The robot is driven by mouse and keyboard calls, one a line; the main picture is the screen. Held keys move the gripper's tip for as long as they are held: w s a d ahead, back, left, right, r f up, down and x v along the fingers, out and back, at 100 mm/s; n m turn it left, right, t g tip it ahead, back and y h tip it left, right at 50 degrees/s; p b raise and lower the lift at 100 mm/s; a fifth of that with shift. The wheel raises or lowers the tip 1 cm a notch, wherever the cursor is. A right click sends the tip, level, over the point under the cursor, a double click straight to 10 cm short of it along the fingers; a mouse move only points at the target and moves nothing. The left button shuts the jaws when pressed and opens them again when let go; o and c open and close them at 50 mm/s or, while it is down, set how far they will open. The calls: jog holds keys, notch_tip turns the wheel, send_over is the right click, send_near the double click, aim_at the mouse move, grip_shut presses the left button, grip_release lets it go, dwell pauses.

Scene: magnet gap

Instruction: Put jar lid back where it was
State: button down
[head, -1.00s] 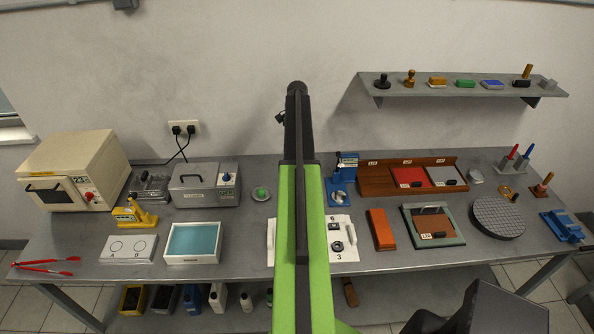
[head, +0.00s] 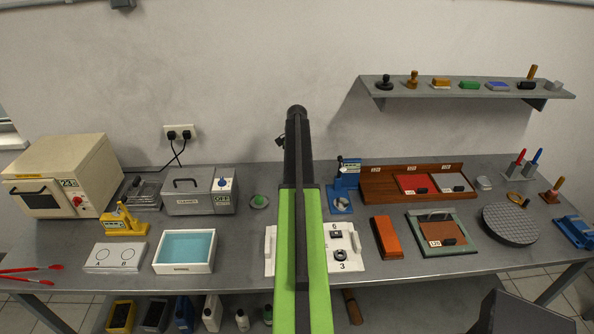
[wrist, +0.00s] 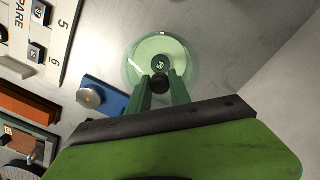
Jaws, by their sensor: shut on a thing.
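In the wrist view my gripper (wrist: 159,86) has its two green fingers together around a small black knob (wrist: 159,82), which I take to be the jar lid's. Beyond it is a round, pale green, glassy shape (wrist: 140,50) with a dark labelled piece (wrist: 160,63) at its centre. I cannot tell which of the glass is lid and which lies below. In the head view my arm hides the gripper and the held lid. A small round dish with a green middle (head: 259,201) sits on the bench just left of my arm.
A blue press (head: 341,188) stands right of my arm; its blue base (wrist: 103,97) shows in the wrist view. A white board with dark pieces (head: 345,262) lies under my arm. A grey heater box (head: 197,205) and a blue-filled tray (head: 185,268) stand left.

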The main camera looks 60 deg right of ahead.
jog(key=shift+f+b, duration=0.5)
jog(key=shift+f, duration=0.15)
jog(key=c, duration=1.2)
grip_release()
jog(key=shift+r, duration=0.1)
jog(key=shift+r, duration=0.1)
notch_tip(320, 180, up, 13)
jog(key=p, duration=1.3)
